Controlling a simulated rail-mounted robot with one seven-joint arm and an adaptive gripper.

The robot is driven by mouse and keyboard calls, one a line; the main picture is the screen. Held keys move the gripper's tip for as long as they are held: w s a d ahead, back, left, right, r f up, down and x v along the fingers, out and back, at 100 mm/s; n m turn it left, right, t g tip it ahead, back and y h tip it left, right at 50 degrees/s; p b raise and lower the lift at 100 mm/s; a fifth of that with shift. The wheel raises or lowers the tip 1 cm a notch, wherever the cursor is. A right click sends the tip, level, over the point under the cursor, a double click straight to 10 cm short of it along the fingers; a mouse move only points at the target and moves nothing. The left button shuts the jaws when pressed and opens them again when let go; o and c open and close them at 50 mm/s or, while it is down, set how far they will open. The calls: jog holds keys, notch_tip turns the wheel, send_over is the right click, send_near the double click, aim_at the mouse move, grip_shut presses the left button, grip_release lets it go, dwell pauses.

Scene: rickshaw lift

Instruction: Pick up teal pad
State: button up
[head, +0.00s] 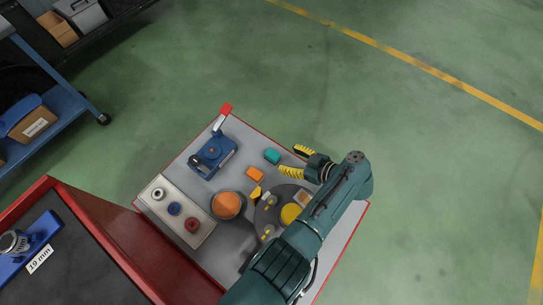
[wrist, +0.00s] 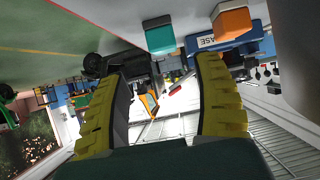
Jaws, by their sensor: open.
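The teal pad (head: 272,157) is a small block lying on the grey top of the red-edged platform (head: 176,179), right of a blue device. In the wrist view the teal pad (wrist: 160,36) shows near the top, above the gap between the fingers. My gripper (head: 288,160) has yellow ribbed fingers spread apart. It is just right of the teal pad in the head view, with nothing between the fingers. The gripper (wrist: 160,80) also shows open and empty in the wrist view. I cannot tell its height above the platform.
An orange pad (head: 255,174) lies close to the teal pad. The blue device (head: 213,156), an orange-filled bowl (head: 227,205), a pale plate (head: 159,212) with rings and a dark disc (head: 264,216) with yellow pieces crowd the platform. A red-sided cabinet (head: 109,243) stands at lower left.

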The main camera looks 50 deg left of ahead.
aim_at(274, 155)
jog(key=x, duration=0.2)
jog(key=shift+s+a+f, duration=0.1)
jog(key=shift+a+f, duration=0.05)
jog(key=shift+a, duration=0.15)
jog(key=x, duration=0.3)
jog(key=b+x, duration=0.1)
jog(key=shift+s+a+f, duration=0.2)
jog(key=shift+s+f, duration=0.1)
jog(key=shift+s, duration=0.1)
jog(key=shift+a+f, duration=0.1)
jog(key=shift+a, duration=0.2)
jog(key=shift+d, duration=0.15)
grip_shut()
